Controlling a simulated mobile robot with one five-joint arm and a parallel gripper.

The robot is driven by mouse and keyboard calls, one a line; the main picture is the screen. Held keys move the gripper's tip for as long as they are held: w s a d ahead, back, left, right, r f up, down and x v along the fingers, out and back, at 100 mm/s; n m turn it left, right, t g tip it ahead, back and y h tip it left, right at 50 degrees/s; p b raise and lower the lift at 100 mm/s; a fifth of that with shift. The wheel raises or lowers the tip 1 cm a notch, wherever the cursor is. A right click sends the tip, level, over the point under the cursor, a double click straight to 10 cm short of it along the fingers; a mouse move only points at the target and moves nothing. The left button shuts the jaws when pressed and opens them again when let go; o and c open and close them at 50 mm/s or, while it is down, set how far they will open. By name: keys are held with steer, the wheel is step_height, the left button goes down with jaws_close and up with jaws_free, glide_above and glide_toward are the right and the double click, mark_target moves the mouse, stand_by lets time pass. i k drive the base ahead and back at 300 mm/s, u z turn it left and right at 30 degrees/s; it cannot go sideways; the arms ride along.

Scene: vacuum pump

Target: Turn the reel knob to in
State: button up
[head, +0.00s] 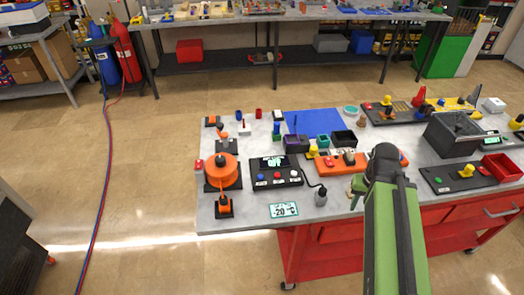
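An orange reel (221,170) stands on a dark base at the left end of the grey workbench (245,213). My green and dark grey arm reaches up over the right-middle of the bench front.
An orange device (343,161), small bins and a blue mat (313,122) lie behind. A dark bin (455,134) stands at right. Floor left of the bench is mostly clear.

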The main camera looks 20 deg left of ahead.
mark_target(221, 159)
steer(key=z, duration=0.2)
steer(key=k, duration=1.5)
steer(key=u, duration=1.05)
steer(key=i, duration=0.85)
steer(key=z, duration=0.15)
